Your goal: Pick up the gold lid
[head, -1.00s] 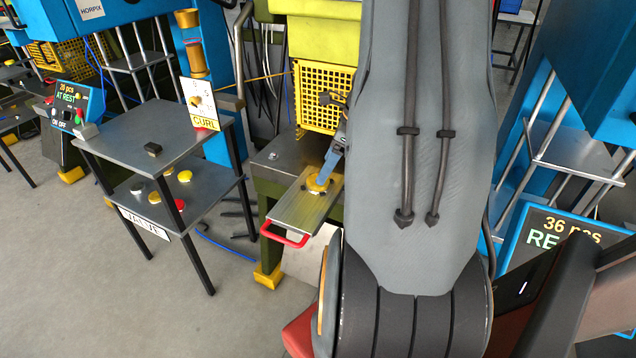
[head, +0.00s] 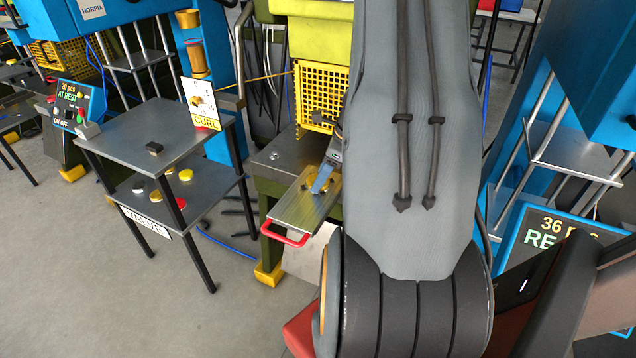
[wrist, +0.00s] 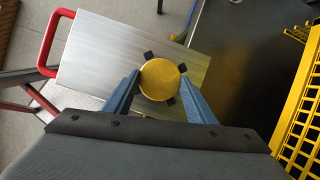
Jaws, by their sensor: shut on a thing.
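The gold lid (wrist: 160,79) is a round disc between the two blue fingers of my gripper (wrist: 160,88) in the wrist view. The fingers are shut on its sides. Below it is a silver plate (wrist: 105,60) with small dark blocks around the lid and a red handle (wrist: 55,38). In the head view the gripper (head: 318,186) is over the same plate (head: 300,208), and the lid is mostly hidden there by the fingers. I cannot tell whether the lid is clear of the plate.
A yellow mesh guard (head: 320,95) stands just behind the plate, and it is at the right in the wrist view (wrist: 300,110). A grey two-level table (head: 155,138) at the left holds several small discs on its lower shelf (head: 150,205). Grey floor is free in front.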

